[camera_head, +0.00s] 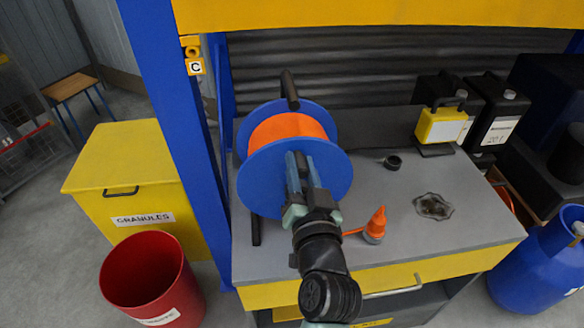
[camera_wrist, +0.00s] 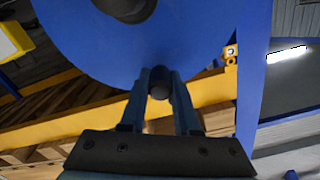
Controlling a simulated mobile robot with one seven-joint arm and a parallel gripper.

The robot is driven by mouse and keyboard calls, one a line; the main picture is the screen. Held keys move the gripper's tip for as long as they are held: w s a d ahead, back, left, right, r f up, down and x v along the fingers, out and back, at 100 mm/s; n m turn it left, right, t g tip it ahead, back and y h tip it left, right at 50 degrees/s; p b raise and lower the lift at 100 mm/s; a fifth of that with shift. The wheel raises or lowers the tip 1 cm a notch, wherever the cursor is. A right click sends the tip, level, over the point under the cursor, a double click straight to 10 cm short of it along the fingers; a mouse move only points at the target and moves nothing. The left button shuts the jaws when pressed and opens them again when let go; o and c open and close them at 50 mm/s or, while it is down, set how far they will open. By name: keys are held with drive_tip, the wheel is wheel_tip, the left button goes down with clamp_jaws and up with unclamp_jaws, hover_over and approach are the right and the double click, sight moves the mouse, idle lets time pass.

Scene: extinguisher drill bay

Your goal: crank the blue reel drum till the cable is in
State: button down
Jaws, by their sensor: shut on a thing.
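The blue reel drum (camera_head: 262,183) stands on the grey bench with orange cable (camera_head: 287,130) wound between its two discs. In the wrist view its near blue disc (camera_wrist: 110,45) fills the upper middle. My gripper (camera_head: 300,165) is in front of this disc. In the wrist view my gripper (camera_wrist: 160,85) is shut on a dark round crank knob (camera_wrist: 160,91), held between the fingers. In the head view my gripper hides the knob. An orange plug-like end (camera_head: 377,222) stands on the bench right of my wrist, with a short orange length running left from it.
The grey bench (camera_head: 470,218) carries a dark stain, a small black ring (camera_head: 393,162), a yellow lantern-like box (camera_head: 440,125) and black canisters (camera_head: 497,115). A blue post (camera_head: 165,100) stands left. A red bin (camera_head: 150,275) and yellow granules box (camera_head: 125,165) stand beyond it.

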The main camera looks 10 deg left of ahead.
sight(339, 179)
drive_tip(key=d+m, duration=0.2)
drive_tip(key=m, duration=0.1)
drive_tip(key=w+d+f+m+b, duration=0.1)
drive_tip(key=shift+d+m, duration=0.25)
drive_tip(key=shift+m, duration=0.05)
drive_tip(key=m, duration=0.1)
drive_tip(key=d+f+m, duration=0.1)
drive_tip(key=d+m, duration=0.1)
drive_tip(key=shift+w+d+f+m+b, duration=0.15)
drive_tip(key=shift+w+f+m+b, duration=0.15)
drive_tip(key=shift+w+m+b, duration=0.1)
drive_tip(key=d+f+m, duration=0.1)
drive_tip(key=m, duration=0.1)
drive_tip(key=d+f+m, duration=0.1)
drive_tip(key=m, duration=0.1)
drive_tip(key=shift+w+f+b, duration=0.2)
drive_tip(key=shift+f+b, duration=0.1)
drive_tip(key=shift+f, duration=0.1)
drive_tip(key=shift+w+d+f+m, duration=0.1)
drive_tip(key=shift+d+f+m, duration=0.1)
drive_tip(key=shift+f+m, duration=0.75)
drive_tip(key=shift+w+d+f+m, duration=0.15)
drive_tip(key=shift+f+m, duration=0.35)
drive_tip(key=shift+m, duration=0.75)
drive_tip(key=shift+s, duration=0.1)
drive_tip(key=c, duration=0.6)
unclamp_jaws()
drive_tip(key=shift+c, duration=0.2)
drive_tip(key=shift+s, duration=0.15)
